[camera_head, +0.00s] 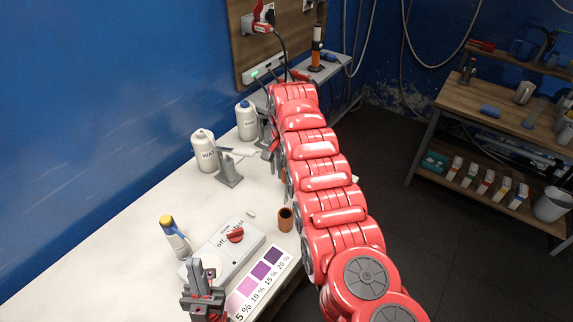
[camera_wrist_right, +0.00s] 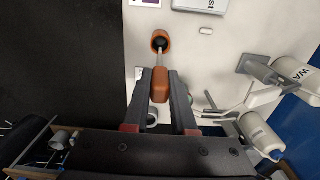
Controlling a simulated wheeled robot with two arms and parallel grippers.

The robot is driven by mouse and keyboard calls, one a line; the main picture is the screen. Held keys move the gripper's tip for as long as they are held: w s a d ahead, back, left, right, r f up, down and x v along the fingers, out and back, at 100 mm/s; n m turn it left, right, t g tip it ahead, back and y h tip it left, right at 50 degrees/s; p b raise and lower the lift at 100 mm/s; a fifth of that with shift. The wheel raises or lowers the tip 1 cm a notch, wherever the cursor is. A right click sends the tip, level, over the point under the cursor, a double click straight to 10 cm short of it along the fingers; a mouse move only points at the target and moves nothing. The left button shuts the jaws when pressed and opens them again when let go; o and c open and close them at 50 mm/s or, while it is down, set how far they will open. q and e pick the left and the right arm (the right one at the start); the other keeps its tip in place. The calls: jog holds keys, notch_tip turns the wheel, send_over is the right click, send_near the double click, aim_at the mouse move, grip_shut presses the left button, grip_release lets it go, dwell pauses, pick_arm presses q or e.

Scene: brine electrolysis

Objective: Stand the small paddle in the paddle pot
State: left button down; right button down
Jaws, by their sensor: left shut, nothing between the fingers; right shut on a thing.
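The paddle pot is a small brown cup (camera_head: 285,219) standing on the white table beside the control box. It also shows in the right wrist view (camera_wrist_right: 153,41), with a dark opening. My right gripper (camera_wrist_right: 160,76) is shut on the orange-brown handle of the small paddle (camera_wrist_right: 160,88). A thin shaft runs from the handle toward the pot, and a dark end overlaps the opening. I cannot tell whether that end is inside or above it. In the head view my red right arm hides most of this gripper and the paddle. My left gripper (camera_head: 203,287) is shut and empty at lower left.
A control box with a red knob (camera_head: 236,236) and a purple colour chart (camera_head: 262,272) lie near the pot. A yellow-capped bottle (camera_head: 174,238), white bottles (camera_head: 204,151) and a grey stand (camera_head: 228,172) stand along the wall side.

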aim_at(285, 199)
jog(key=shift+s+f, duration=0.1)
jog(key=shift+f, duration=0.15)
jog(key=shift+a+f, duration=0.1)
jog(key=shift+f, duration=0.25)
jog(key=f, duration=0.2)
jog(key=shift+w+f+b, duration=0.3)
jog(key=shift+b, duration=0.05)
notch_tip(285, 199, down, 2)
jog(key=shift+s+f+b, duration=0.1)
jog(key=shift+s+b, duration=0.05)
jog(key=shift+b, duration=0.7)
notch_tip(285, 199, down, 2)
jog(key=shift+f+b, duration=0.2)
jog(key=shift+b, duration=0.7)
jog(key=shift+f+b, duration=1.3)
jog(key=shift+f, duration=0.3)
